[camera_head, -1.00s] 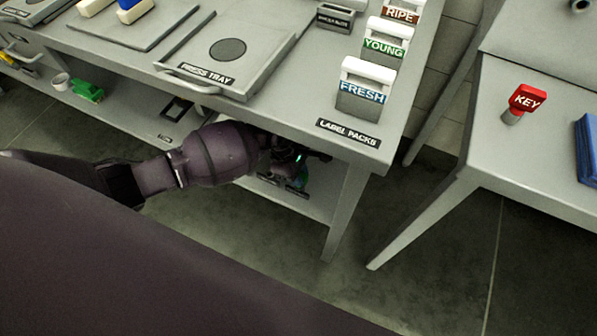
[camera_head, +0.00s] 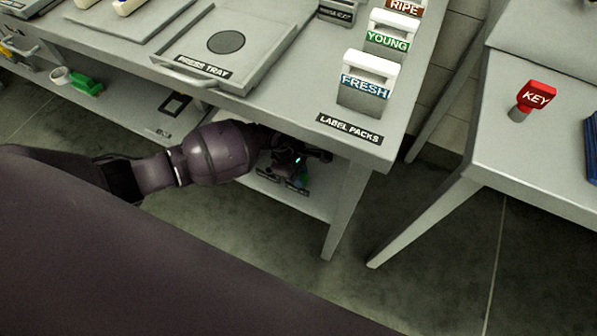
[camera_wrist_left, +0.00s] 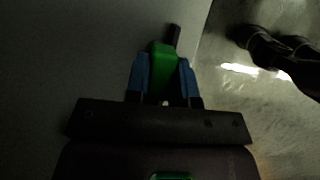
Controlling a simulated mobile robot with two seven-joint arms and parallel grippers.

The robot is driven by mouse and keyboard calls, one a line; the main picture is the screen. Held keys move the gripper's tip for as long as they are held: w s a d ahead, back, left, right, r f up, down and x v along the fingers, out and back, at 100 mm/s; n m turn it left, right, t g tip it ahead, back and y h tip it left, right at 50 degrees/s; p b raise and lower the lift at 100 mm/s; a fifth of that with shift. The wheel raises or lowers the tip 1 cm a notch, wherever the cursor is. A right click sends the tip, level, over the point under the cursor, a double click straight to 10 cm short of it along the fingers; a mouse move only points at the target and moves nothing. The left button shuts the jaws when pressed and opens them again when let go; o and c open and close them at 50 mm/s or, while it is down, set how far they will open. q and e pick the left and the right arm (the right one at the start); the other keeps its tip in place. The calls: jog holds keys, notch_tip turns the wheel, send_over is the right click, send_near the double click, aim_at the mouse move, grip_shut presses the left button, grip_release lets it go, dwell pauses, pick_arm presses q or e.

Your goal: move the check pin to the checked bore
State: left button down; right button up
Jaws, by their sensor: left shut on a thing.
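My left gripper (camera_head: 300,178) is under the work table, low over the lower shelf and partly in shadow in the head view. In the left wrist view its blue fingers (camera_wrist_left: 164,80) are shut on a green block-like handle (camera_wrist_left: 163,62), which looks like the check pin. A dark rod end sticks out past the handle. Two dark labels, too small to read, lie on the shelf beside the gripper. The checked bore cannot be made out. My right gripper is not in view.
The table top above holds a press tray (camera_head: 178,73) and label packs, with FRESH (camera_head: 362,97) nearest the corner. A table leg (camera_head: 345,210) stands right of the gripper. Another green piece (camera_head: 86,85) lies on the shelf at left. A red KEY (camera_head: 533,97) stands on the right table.

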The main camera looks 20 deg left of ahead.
pick_arm(q)
jog(key=shift+f, duration=0.4)
jog(key=c, duration=0.9)
grip_release()
